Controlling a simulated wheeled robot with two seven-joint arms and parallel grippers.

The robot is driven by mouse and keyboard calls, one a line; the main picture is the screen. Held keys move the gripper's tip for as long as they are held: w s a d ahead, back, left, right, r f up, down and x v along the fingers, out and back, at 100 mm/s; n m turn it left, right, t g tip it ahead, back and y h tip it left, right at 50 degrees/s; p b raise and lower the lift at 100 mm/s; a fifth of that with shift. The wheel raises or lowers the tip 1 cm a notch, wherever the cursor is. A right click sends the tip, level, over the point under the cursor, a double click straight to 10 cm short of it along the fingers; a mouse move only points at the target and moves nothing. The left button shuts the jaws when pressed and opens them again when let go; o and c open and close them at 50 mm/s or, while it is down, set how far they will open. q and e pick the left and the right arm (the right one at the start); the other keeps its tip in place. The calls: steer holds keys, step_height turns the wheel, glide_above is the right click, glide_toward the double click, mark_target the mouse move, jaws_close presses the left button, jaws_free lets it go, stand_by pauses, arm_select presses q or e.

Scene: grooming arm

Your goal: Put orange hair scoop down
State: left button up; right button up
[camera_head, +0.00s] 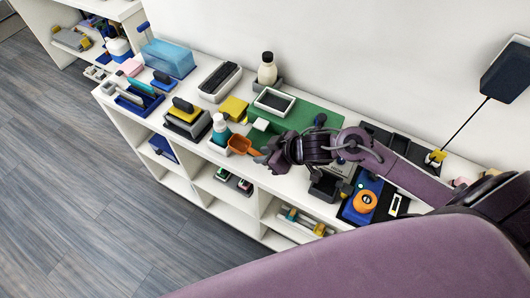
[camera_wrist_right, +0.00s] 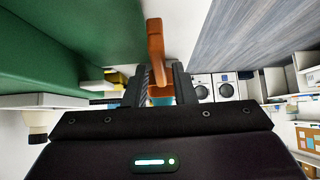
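The orange hair scoop (camera_head: 239,144) is at the tip of my right gripper (camera_head: 261,152), over the front part of the white shelf top, just right of a teal bottle with a white cap (camera_head: 220,130). In the right wrist view the orange scoop (camera_wrist_right: 156,45) sticks out from between the two dark fingers of my right gripper (camera_wrist_right: 161,82), which look closed on it. Whether the scoop touches the shelf top is unclear. My left gripper is not in view.
A green mat (camera_head: 318,111) lies behind the gripper, with a white-rimmed tray (camera_head: 273,101) and a yellow block (camera_head: 233,107) nearby. A brush in a grey holder (camera_head: 187,120) stands to the left. A blue holder with an orange roll (camera_head: 365,201) is to the right.

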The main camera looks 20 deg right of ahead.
steer(key=shift+o, duration=0.7)
steer(key=shift+r, duration=0.25)
steer(key=p+v, duration=0.2)
steer(key=v, duration=1)
